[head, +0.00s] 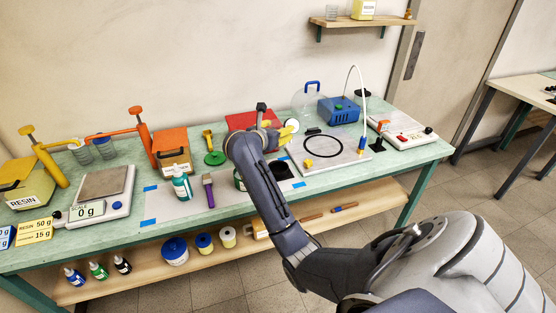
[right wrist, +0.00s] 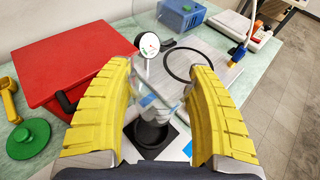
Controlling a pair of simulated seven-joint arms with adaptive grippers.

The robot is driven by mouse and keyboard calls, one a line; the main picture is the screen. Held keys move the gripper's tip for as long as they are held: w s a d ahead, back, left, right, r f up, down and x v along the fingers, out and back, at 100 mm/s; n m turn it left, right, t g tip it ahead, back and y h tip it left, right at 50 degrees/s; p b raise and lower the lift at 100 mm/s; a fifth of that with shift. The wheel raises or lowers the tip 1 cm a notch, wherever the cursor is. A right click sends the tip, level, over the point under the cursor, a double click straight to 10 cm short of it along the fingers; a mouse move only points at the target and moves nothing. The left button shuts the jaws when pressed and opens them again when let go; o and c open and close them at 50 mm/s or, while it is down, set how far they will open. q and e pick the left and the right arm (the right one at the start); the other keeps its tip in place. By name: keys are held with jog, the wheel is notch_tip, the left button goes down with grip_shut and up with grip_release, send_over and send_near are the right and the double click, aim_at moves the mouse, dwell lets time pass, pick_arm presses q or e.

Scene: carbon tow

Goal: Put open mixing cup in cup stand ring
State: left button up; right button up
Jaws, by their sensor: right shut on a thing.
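The clear mixing cup (right wrist: 168,92) is between the yellow fingers of my right gripper (right wrist: 163,80) in the right wrist view. It is transparent and faint, so its rim and tilt are hard to make out. My right gripper also shows in the head view (head: 287,132), over the bench, shut on the cup. The black cup stand ring (right wrist: 152,136) on its square base is below the cup and between the fingers in the right wrist view. I cannot tell whether cup and ring touch. In the head view my arm hides much of the stand. My left gripper is not in view.
A red case (right wrist: 72,68) and a green-based tool (right wrist: 28,138) lie left of the gripper in the right wrist view. A round dial gauge (right wrist: 147,44) and a plate with a black ring (right wrist: 188,66) are beyond. Bottles (head: 181,186) and a scale (head: 101,192) stand further left.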

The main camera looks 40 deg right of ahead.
notch_tip(320, 180, down, 12)
jog(key=shift+f, duration=0.15)
dwell(0.5)
jog(key=shift+f, duration=0.2)
jog(key=o, duration=1.2)
jog(key=shift+r, duration=0.2)
jog(key=v, duration=1.2)
